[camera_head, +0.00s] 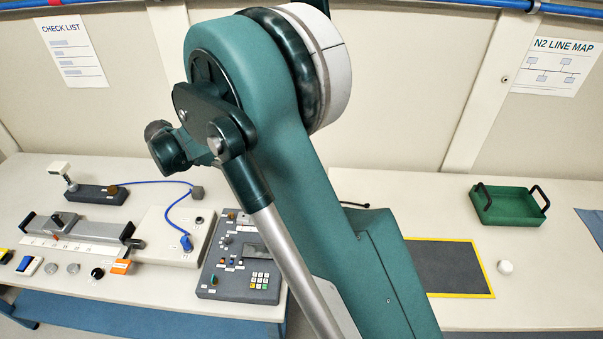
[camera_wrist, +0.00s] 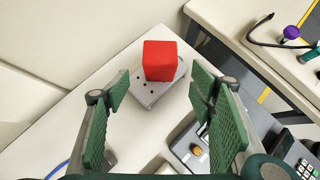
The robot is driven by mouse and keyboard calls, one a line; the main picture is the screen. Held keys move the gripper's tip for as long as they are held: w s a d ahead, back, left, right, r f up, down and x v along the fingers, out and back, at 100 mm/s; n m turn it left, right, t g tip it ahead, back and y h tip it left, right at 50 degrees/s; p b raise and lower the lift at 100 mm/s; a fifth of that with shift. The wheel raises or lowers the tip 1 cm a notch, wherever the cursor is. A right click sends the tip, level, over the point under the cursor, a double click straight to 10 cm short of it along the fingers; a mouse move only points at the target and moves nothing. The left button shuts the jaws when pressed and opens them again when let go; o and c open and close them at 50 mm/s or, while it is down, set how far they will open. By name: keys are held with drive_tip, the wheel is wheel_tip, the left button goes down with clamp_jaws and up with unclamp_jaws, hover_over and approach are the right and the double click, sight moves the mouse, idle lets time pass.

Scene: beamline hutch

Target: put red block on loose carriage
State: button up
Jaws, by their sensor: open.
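The red block (camera_wrist: 160,60) shows in the wrist view, sitting on a light grey plate with small dark holes, which looks like the loose carriage (camera_wrist: 148,93). The block covers the far part of the plate, and the near part is bare. My gripper (camera_wrist: 160,90) is open and empty, with its green ridged fingers apart. The fingers are nearer the camera than the block, one to each side of it, and a gap shows between them and the block. In the head view my arm fills the middle; neither block nor plate can be made out there.
In the head view, a rail stage (camera_head: 80,229), a control box (camera_head: 240,262) and a blue cable (camera_head: 150,183) crowd the left bench.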

drive_tip(key=s+d+r+m+y, duration=0.1)
drive_tip(key=s+d+r+m, duration=0.3)
drive_tip(key=d, duration=0.7)
drive_tip(key=s+d+r+m+g+y, duration=0.15)
drive_tip(key=d+r+m, duration=0.25)
drive_tip(key=d+r, duration=0.5)
drive_tip(key=s+d+r+m+y, duration=0.1)
drive_tip(key=s+d+r+m, duration=0.25)
drive_tip(key=d, duration=0.95)
drive_tip(key=s+d+f+m+t+y, duration=0.1)
drive_tip(key=s+d+m, duration=0.6)
drive_tip(key=s, duration=0.7)
drive_tip(key=s+d+f+m+t+y, duration=0.1)
drive_tip(key=s+d+m+y, duration=0.1)
drive_tip(key=s+d+m, duration=0.6)
drive_tip(key=shift+s+d+f, duration=0.2)
drive_tip(key=shift+s+d, duration=1.6)
drive_tip(key=shift+s, duration=1.05)
drive_tip(key=shift+m, duration=0.25)
